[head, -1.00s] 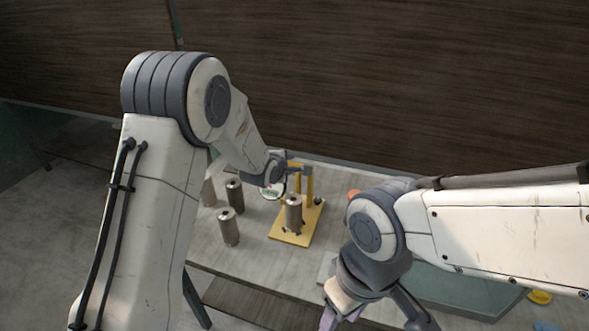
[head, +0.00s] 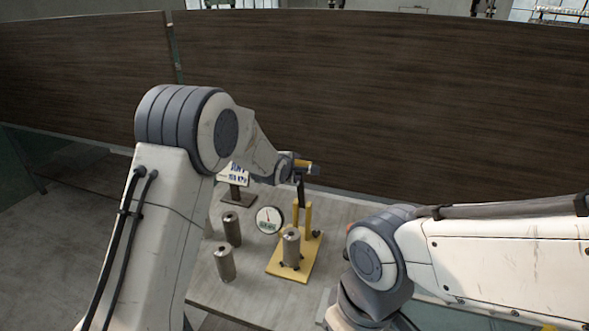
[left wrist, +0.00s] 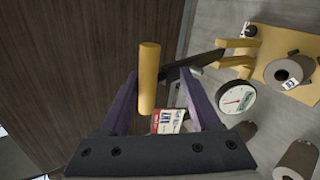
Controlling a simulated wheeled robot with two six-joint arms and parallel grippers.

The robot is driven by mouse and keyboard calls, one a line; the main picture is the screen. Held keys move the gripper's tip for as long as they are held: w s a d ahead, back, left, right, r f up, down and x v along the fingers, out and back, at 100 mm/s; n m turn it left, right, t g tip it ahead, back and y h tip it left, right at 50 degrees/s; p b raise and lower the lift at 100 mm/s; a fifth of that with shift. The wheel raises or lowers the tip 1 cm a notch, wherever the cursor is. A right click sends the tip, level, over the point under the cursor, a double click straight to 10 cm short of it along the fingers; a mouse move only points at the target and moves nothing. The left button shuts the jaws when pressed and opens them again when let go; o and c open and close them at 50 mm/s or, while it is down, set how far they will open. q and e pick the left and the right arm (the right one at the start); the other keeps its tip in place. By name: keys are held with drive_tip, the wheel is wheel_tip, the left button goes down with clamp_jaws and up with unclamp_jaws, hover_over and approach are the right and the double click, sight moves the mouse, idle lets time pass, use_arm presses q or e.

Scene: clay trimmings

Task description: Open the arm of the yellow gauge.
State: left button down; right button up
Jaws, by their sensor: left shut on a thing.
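The yellow gauge has a flat yellow base (head: 306,262), yellow posts (head: 309,215) and a round white dial (head: 269,219); the dial also shows in the left wrist view (left wrist: 237,99). Its dark arm (head: 301,192) stands raised, roughly upright, above the posts. The arm ends in a yellow handle (left wrist: 149,75). My left gripper (head: 305,166) is shut on this handle, with a purple finger on each side of it. A grey metal cylinder (head: 291,248) stands on the base, below the raised arm. My right gripper is below the head view's edge.
Two more metal cylinders, one farther back (head: 232,229) and one nearer (head: 224,263), stand left of the gauge on the grey table (head: 250,295). A small printed sign (head: 236,174) stands behind them. A dark wood-grain panel (head: 400,100) rises behind the table.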

use_arm(q)
drive_tip(key=shift+s+d+f, duration=0.2)
drive_tip(key=shift+d+f, duration=0.05)
drive_tip(key=shift+f, duration=0.3)
drive_tip(key=c, duration=0.7)
unclamp_jaws()
drive_tip(key=shift+d, duration=0.1)
drive_tip(key=shift+w, duration=0.1)
drive_tip(key=shift+a+r, duration=0.1)
drive_tip(key=shift+a, duration=0.1)
drive_tip(key=shift+a, duration=0.1)
drive_tip(key=b+v, duration=0.3)
drive_tip(key=v, duration=0.7)
drive_tip(key=shift+r, duration=0.1)
